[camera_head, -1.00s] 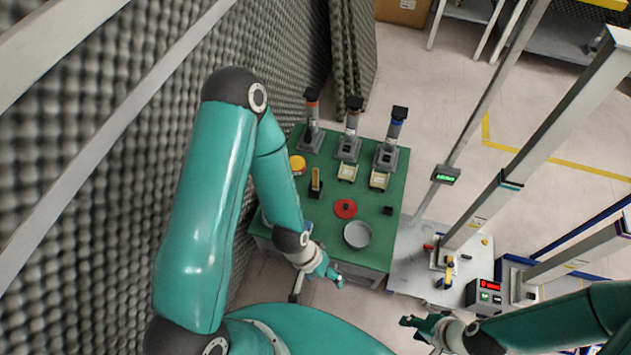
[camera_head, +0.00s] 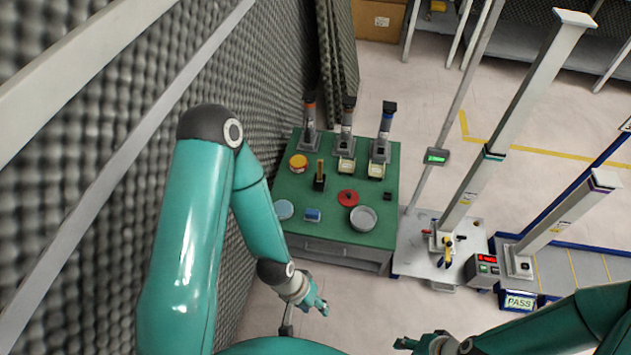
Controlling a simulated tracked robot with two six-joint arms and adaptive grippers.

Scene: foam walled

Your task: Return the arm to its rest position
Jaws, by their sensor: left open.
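My left arm (camera_head: 262,225) comes in from the left and bends down toward the bottom middle. Its gripper (camera_head: 322,307) is open and empty, in front of the green table's near edge and apart from everything on it. My right gripper (camera_head: 405,343) shows at the bottom edge, partly cut off, with its arm coming in from the right. I cannot tell whether its fingers are apart.
The green table (camera_head: 330,222) holds a grey bowl (camera_head: 363,218), a red disc (camera_head: 348,197), a yellow-lidded jar (camera_head: 298,163) and several dispensers at the back. A metal test stand (camera_head: 410,262) stands to the right. A foam wall (camera_head: 90,140) is close on the left.

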